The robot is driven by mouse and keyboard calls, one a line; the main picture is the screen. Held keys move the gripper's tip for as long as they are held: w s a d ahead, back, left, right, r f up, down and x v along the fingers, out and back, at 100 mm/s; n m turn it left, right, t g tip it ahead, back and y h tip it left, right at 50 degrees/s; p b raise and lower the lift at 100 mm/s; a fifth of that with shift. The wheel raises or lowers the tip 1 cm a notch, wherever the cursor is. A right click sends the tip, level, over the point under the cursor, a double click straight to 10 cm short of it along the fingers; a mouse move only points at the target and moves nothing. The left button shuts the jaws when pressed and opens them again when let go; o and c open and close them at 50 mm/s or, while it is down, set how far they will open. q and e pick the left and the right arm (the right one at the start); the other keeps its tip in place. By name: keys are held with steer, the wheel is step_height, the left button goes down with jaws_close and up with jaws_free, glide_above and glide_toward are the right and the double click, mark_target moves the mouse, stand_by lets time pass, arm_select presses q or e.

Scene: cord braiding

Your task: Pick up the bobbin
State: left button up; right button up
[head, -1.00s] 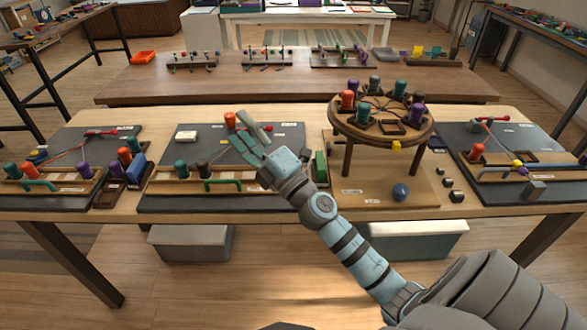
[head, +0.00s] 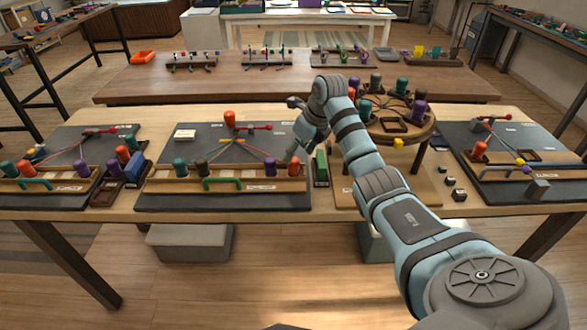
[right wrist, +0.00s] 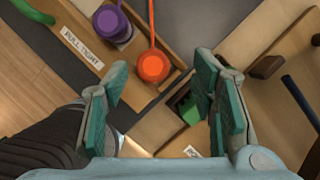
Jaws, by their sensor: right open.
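My right gripper (head: 289,157) points down over the right end of the wooden rack (head: 235,186) on the middle board, and it is open. In the right wrist view its spread fingers (right wrist: 162,85) stand on either side of an orange bobbin (right wrist: 153,67), with nothing between the pads touching it that I can see. An orange cord runs up from that bobbin. A purple bobbin (right wrist: 110,20) stands to its left; it also shows in the head view (head: 270,166). Green (head: 181,168) and brown (head: 201,167) bobbins stand at the rack's left end. My left gripper is out of view.
A green block (head: 321,168) lies just right of the rack. A round wooden stand (head: 425,133) with several bobbins rises at the right, partly behind my right arm. Another orange bobbin (head: 230,119) stands at the board's back. Cords cross the board's middle.

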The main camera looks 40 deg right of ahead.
mark_target(294, 159)
steer(key=x, duration=0.4)
steer(key=shift+s+a+f+b, duration=0.15)
steer(key=shift+a+f+b, duration=0.15)
steer(key=shift+a+b, duration=0.1)
jaws_close()
steer(key=shift+r, duration=0.1)
